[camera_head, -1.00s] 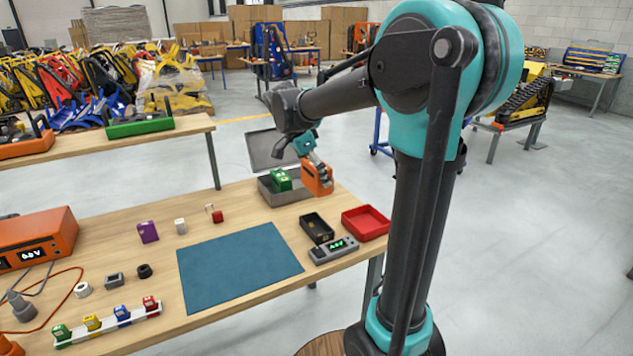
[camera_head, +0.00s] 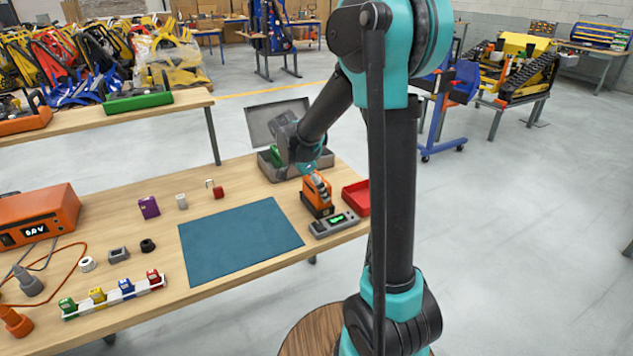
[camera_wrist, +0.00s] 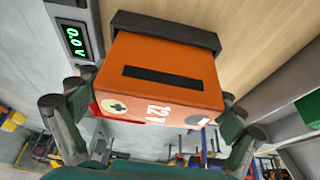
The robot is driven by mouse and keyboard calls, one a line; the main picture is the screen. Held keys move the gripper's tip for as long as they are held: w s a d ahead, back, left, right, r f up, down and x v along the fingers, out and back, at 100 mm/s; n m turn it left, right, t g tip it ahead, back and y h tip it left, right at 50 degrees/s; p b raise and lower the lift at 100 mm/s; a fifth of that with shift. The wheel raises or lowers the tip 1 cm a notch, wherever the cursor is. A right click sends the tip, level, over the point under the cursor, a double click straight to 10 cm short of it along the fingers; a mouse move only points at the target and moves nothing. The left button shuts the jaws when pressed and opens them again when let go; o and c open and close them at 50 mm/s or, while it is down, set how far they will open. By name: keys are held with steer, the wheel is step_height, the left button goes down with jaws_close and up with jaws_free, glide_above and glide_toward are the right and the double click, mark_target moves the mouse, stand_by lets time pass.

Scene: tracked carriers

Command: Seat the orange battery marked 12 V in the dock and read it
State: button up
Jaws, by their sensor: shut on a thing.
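The orange battery (camera_wrist: 158,75) marked 12 V sits between the two fingers of my gripper (camera_wrist: 155,115) in the wrist view, its far end at the black dock (camera_wrist: 160,25). In the head view the battery (camera_head: 316,188) is over the dock (camera_head: 318,211), its lower end at the tray; how deep it sits cannot be told. My gripper (camera_head: 318,180) is shut on it from above. A grey meter (camera_head: 333,225) beside the dock has a lit green display, which reads 0.0 V in the wrist view (camera_wrist: 74,40).
A red tray (camera_head: 357,196) stands right of the dock. An open grey case (camera_head: 290,168) with a green block (camera_head: 276,156) is behind it. A blue mat (camera_head: 240,240) lies to the left, bare. An orange power supply (camera_head: 40,222) stands at the far left.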

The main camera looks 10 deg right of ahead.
steer(key=shift+f, duration=0.85)
steer(key=shift+f, duration=0.1)
steer(key=o, duration=1.5)
steer(key=shift+o, duration=0.2)
steer(key=v, duration=1.2)
steer(key=n+t+y, duration=0.1)
steer(key=n+y, duration=0.1)
steer(key=n, duration=0.5)
glide_above(332, 225)
step_height(332, 225, down, 7)
steer(key=shift+a+f, duration=0.1)
steer(key=s+d+f+n+t+y, duration=0.1)
steer(key=s+f+n+y, duration=0.1)
steer(key=s+f+n, duration=0.4)
steer(key=s+n, duration=0.1)
steer(key=s, duration=0.3)
steer(key=shift+d+f+t, duration=0.3)
steer(key=shift+d+t, duration=0.05)
steer(key=shift+t, duration=0.05)
